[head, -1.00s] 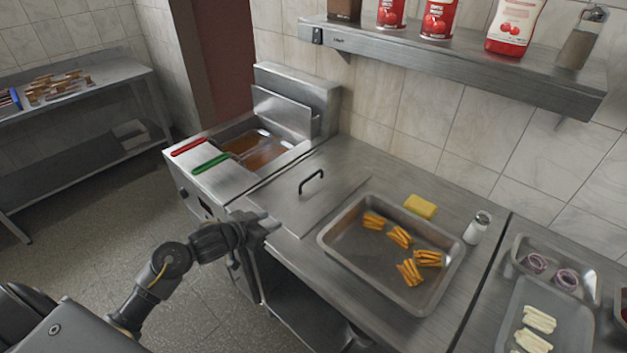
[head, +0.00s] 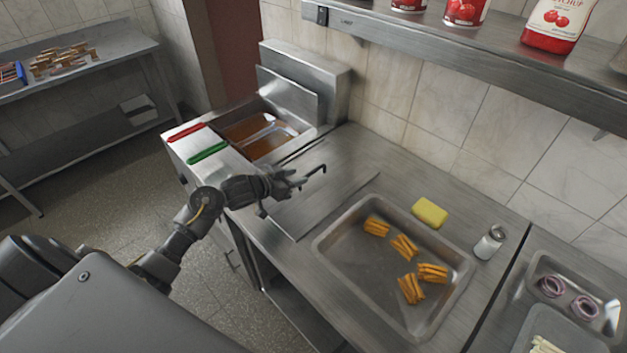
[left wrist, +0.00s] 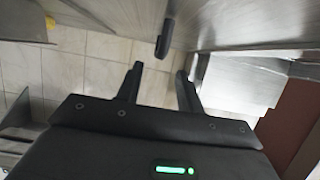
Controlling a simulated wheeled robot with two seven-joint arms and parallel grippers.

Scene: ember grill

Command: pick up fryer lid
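The fryer lid (head: 335,192) is a flat metal plate lying on the steel counter, just right of the fryer. Its dark bar handle (head: 318,170) sticks up from it, partly hidden behind my left gripper. My left gripper (head: 298,180) is over the lid's left part, close to the handle. In the left wrist view my left gripper (left wrist: 159,84) has its two fingers apart with nothing between them. The dark handle (left wrist: 164,40) shows just beyond the fingertips, in line with the gap. My right gripper is not in view.
The fryer (head: 225,140) with red and green basket handles stands left of the lid. A metal tray (head: 350,265) of fries sits right of it, with a yellow sponge (head: 429,212) and a shaker (head: 490,242) beyond. A wall shelf (head: 440,50) hangs above.

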